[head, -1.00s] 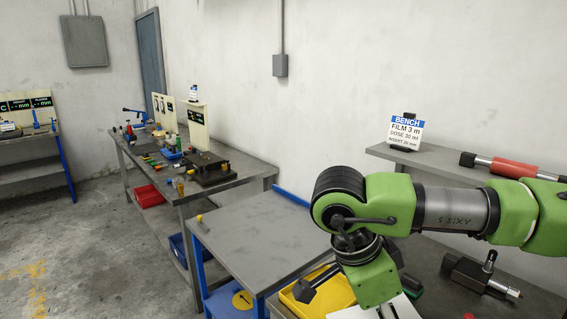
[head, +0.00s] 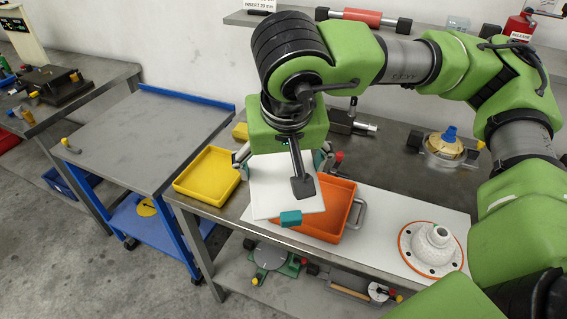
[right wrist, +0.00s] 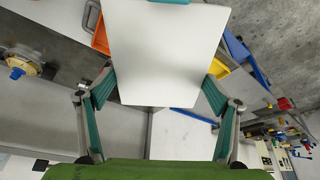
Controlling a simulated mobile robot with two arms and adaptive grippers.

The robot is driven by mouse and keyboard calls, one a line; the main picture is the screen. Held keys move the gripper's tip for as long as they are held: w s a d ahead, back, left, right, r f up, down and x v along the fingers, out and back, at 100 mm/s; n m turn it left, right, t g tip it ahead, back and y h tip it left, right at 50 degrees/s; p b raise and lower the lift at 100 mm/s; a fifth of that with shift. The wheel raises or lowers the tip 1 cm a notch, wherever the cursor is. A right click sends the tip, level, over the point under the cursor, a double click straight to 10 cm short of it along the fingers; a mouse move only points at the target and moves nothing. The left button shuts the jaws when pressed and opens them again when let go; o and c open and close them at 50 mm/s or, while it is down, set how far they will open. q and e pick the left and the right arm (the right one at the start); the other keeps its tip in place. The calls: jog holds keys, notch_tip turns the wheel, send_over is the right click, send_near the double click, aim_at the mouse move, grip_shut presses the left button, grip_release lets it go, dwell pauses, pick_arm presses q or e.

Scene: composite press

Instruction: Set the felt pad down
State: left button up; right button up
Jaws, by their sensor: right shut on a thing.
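The felt pad is a flat white square (head: 275,196) held tilted below my right gripper (head: 283,166) in the head view. In the right wrist view the pad (right wrist: 166,50) fills the upper middle, between the teal fingers of the same gripper (right wrist: 158,90). A small teal piece (head: 291,219) shows at the pad's lower edge; I cannot tell what it belongs to. The pad is over the left part of an orange tray (head: 345,210) and hides some of it. How far above the tray it is, I cannot tell. My left gripper is not in view.
A yellow tray (head: 208,177) stands left of the pad on the bench. A white flanged part with an orange rim (head: 432,247) sits on a white sheet at right. Several tools lie on the lower shelf.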

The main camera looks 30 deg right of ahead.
jog(key=s+d+f+m+g+b, duration=0.1)
jog(key=d+f+m+b, duration=0.25)
jog(key=f, duration=0.25)
jog(key=d+f+m+g+b, duration=0.2)
jog(key=d+f+m+b, duration=0.15)
jog(key=f, duration=0.35)
jog(key=shift+n, duration=0.3)
jog(key=w+d+f, duration=0.2)
jog(key=w, duration=0.1)
jog(key=w+d+f, duration=0.3)
jog(key=w, duration=0.1)
jog(key=w+d+f, duration=0.2)
jog(key=w+f, duration=0.1)
jog(key=shift+w+d+f, duration=0.15)
jog(key=shift+w, duration=0.05)
jog(key=shift+w+d+f, duration=0.15)
jog(key=shift+w+f, duration=0.1)
jog(key=shift+f, duration=0.1)
jog(key=f, duration=0.3)
jog(key=shift+w+d+f, duration=0.15)
jog(key=shift+w+f, duration=0.1)
jog(key=shift+f, duration=0.1)
